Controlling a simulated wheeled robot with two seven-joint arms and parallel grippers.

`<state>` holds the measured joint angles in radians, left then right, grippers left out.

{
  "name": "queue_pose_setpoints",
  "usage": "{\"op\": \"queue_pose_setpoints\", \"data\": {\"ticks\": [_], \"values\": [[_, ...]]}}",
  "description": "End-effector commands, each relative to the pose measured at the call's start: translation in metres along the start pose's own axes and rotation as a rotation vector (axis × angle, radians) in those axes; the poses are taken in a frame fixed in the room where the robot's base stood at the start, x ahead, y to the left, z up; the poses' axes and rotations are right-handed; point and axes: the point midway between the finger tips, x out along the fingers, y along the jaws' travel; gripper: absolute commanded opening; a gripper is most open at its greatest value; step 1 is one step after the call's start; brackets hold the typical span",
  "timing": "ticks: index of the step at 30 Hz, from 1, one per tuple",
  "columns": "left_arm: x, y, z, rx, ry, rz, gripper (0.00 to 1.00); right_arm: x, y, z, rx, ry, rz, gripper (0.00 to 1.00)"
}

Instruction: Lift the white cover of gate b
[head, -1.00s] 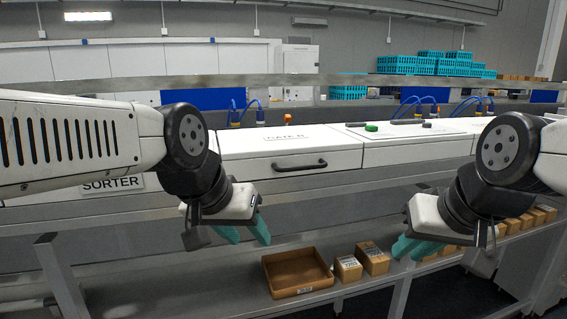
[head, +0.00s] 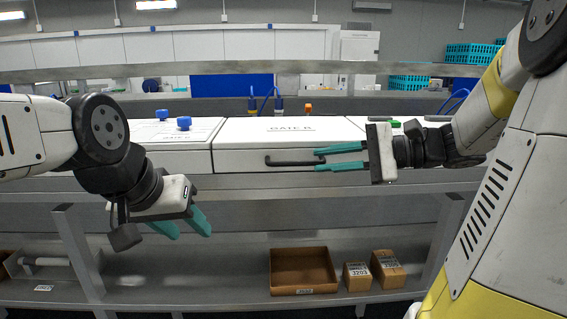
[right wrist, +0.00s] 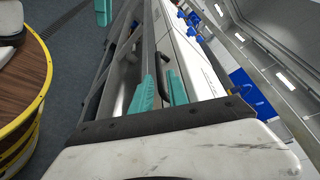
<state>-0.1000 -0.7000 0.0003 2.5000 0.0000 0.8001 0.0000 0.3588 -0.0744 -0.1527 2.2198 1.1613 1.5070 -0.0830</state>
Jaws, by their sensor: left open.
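The white cover (head: 240,138) of gate B lies closed on the sorter in the middle of the head view, with its label on top. Its black bar handle (head: 285,162) is on the front face. My right gripper (head: 318,158) reaches in from the right, level with the handle, its teal fingers apart. In the right wrist view the handle (right wrist: 163,68) shows between the two fingers near their tips; I cannot tell whether they touch it. My left gripper (head: 183,226) hangs open and empty at the lower left, in front of the sorter frame.
A neighbouring white panel with blue knobs (head: 184,123) lies left of the cover. A metal rail (head: 250,68) crosses behind. Below, a shelf holds an open brown box (head: 302,270) and small cartons (head: 388,268). An orange fitting (head: 308,108) stands behind the cover.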

Motion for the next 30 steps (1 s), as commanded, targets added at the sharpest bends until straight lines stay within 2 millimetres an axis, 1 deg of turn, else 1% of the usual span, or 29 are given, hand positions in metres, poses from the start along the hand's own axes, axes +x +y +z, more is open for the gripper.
{"op": "queue_pose_setpoints", "data": {"ticks": [9,13,16,23,24,27,30], "values": [[0.000,0.000,0.000,0.000,0.000,0.000,0.46,0.051,0.001,0.001,-0.001,-0.004,0.004,0.20],[0.000,0.000,0.000,0.000,0.000,0.000,0.46,0.064,0.001,0.001,-0.001,-0.002,0.004,0.20],[0.000,0.000,0.000,0.000,0.000,0.000,0.46,0.069,0.001,0.001,-0.001,-0.001,0.004,0.20],[0.000,0.000,0.000,0.000,0.000,0.000,0.46,0.070,0.001,0.001,-0.001,0.000,0.004,0.20],[0.000,0.000,0.000,0.000,0.000,0.000,0.46,0.070,0.001,0.001,-0.001,0.000,0.004,0.18],[0.000,0.000,0.000,0.000,0.000,0.000,0.46,0.070,0.001,0.001,-0.001,0.000,0.004,0.00],[0.000,0.000,0.000,0.000,0.000,0.000,0.46,0.070,0.001,0.001,-0.001,0.000,0.004,0.00]]}}
